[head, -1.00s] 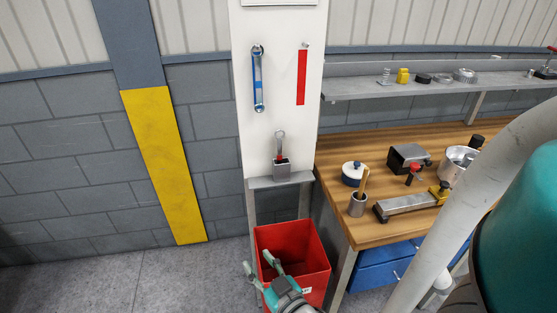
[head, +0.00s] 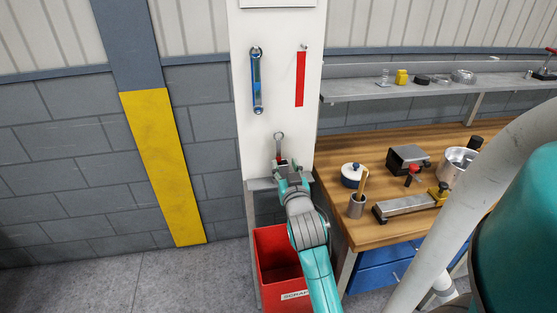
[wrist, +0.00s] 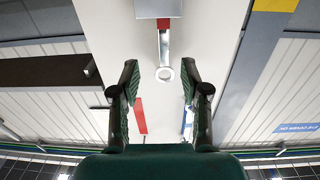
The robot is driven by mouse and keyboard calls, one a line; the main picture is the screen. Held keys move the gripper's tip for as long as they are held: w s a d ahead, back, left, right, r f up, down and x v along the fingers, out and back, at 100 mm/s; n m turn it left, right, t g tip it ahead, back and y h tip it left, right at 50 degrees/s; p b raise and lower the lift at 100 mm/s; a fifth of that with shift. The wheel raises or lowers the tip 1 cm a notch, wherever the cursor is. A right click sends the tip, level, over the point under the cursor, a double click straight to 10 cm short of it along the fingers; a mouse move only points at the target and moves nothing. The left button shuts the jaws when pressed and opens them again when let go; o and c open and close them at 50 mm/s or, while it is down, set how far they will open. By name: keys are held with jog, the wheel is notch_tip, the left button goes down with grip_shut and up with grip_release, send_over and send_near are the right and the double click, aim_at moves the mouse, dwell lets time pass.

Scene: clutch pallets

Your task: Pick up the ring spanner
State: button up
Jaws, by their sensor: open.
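The ring spanner (head: 279,139) stands upright, ring end up, in a small grey holder on a narrow shelf against the white panel. In the wrist view its ring (wrist: 163,73) and grey shank show, with a red part (wrist: 163,23) beside the holder (wrist: 150,8). My gripper (head: 289,165) is open and empty, in front of the holder, hiding most of it in the head view. In the wrist view the ring appears between the two fingers of my gripper (wrist: 160,80), clear of both; how deep it sits between them I cannot tell.
Another spanner (head: 257,85) with blue on it hangs on the panel, left of a red strip (head: 300,80). A red scrap bin (head: 271,245) stands below the shelf. A wooden workbench (head: 400,232) with tools and pots is at the right.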

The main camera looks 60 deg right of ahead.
aim_at(279, 150)
jog(key=shift+w+x, duration=0.2)
jog(key=shift+x, duration=3.5)
jog(key=shift+a+r, duration=0.15)
grip_shut()
